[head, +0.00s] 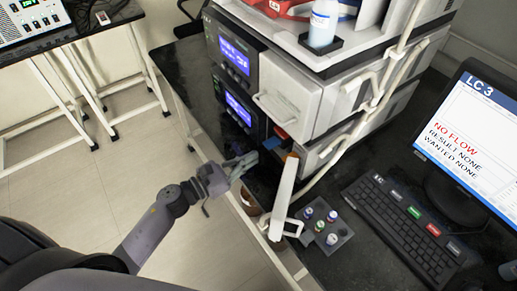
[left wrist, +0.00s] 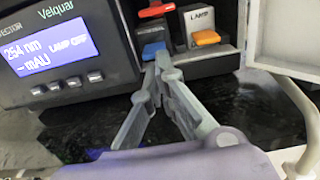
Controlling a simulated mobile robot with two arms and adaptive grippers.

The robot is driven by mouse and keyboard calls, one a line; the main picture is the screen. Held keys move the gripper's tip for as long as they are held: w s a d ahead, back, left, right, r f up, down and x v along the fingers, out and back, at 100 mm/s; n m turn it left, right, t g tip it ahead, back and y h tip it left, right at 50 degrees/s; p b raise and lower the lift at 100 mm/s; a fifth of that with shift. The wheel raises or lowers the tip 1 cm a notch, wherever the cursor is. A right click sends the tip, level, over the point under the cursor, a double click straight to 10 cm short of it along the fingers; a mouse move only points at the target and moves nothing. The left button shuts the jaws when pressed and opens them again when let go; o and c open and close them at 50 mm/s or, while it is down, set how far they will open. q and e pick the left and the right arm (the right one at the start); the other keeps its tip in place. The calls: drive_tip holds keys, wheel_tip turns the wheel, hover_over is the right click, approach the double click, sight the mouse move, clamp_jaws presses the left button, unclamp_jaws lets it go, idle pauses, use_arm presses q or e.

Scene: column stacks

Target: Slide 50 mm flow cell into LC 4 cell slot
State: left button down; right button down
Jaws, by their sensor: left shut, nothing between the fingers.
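My left gripper (head: 248,160) is shut and empty in front of the open bay of the lower instrument, and it also shows in the left wrist view (left wrist: 163,62). Its tips are just in front of a blue block (left wrist: 153,50) in the bay; whether they touch it I cannot tell. The blue block shows small in the head view (head: 272,143). I cannot tell whether it is the 50 mm flow cell, and no length marking is readable. A red part (left wrist: 157,10) is above it, and a box labelled LAMP with an orange front (left wrist: 206,38) is to its right.
A white panel (left wrist: 288,35) stands right of the bay. A vial rack (head: 328,240), keyboard (head: 405,215) and monitor (head: 478,125) reading LC 3 and NO FLOW stand right. The black bench's front edge is near my arm.

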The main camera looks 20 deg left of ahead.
sight(279, 142)
use_arm(q)
drive_tip(key=shift+p+x, duration=0.35)
drive_tip(key=shift+x, duration=1.35)
drive_tip(key=shift+b+x, duration=0.55)
drive_tip(key=shift+x, duration=0.25)
drive_tip(key=shift+w, duration=0.1)
drive_tip(key=shift+r, duration=0.15)
